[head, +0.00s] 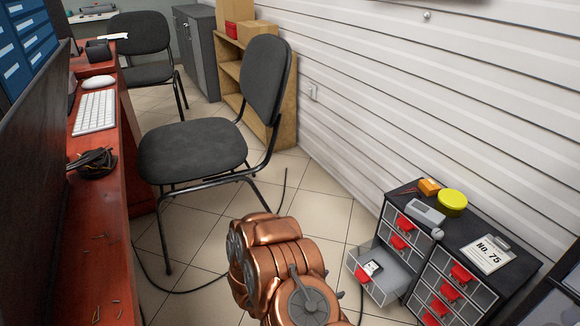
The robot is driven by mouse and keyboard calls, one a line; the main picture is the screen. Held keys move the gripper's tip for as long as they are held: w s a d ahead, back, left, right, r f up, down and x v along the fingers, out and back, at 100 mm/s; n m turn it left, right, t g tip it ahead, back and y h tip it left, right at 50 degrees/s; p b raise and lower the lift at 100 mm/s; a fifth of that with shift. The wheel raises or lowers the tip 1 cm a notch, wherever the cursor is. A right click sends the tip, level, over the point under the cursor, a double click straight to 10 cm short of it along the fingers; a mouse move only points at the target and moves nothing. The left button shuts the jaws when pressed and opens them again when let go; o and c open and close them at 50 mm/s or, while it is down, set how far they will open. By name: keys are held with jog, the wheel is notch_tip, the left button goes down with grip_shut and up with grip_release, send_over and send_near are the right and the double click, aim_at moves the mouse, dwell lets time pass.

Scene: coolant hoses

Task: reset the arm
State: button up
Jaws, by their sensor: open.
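The copper-coloured links of my arm (280,265) show at the bottom middle of the head view, in front of the tiled floor. They look folded close to my body. My gripper does not show in this view, so I cannot see its fingers or whether anything is between them.
A small drawer cabinet (452,235) stands at the lower right with one drawer (385,280) pulled open, a small item inside. A black chair (195,150) stands ahead. A red-brown desk (100,225) runs along the left. A dark cable (200,285) lies on the floor.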

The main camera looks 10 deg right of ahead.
jog(key=w+a+r+n+t+y+p, duration=0.1)
jog(key=w+a+r+y+p, duration=0.4)
jog(key=a+r, duration=0.35)
jog(key=w+a+r+n+t+y+p, duration=0.1)
jog(key=w+a+r+n+y+p, duration=0.1)
jog(key=w+a+r+y+p, duration=0.5)
jog(key=s+a+r+n+y+p, duration=0.2)
jog(key=a+r+p, duration=0.1)
jog(key=r, duration=0.6)
jog(key=s+a+r+n+y+p, duration=0.1)
jog(key=a+r+p, duration=0.25)
jog(key=r, duration=0.55)
jog(key=s+a+r+n+y+p, duration=0.2)
jog(key=a+r, duration=0.2)
jog(key=r, duration=0.5)
jog(key=s+d+r+n+g+y+p, duration=0.1)
jog(key=s+d+r+n+g+p, duration=0.25)
jog(key=s+r+p, duration=0.9)
jog(key=s+d+r+n+g+h+p, duration=0.1)
jog(key=s+d+r+p, duration=0.3)
jog(key=s+d+r, duration=0.5)
jog(key=s+d+r+n+g+h+p, duration=0.1)
jog(key=s+d+r+g+h+p, duration=0.2)
jog(key=s+d+r, duration=0.6)
jog(key=s+r+h+p, duration=0.1)
jog(key=s+r, duration=0.2)
jog(key=s, duration=0.5)
jog(key=shift+s+d+n+g, duration=0.2)
jog(key=shift+d+n+g, duration=0.1)
jog(key=shift+n+g, duration=0.05)
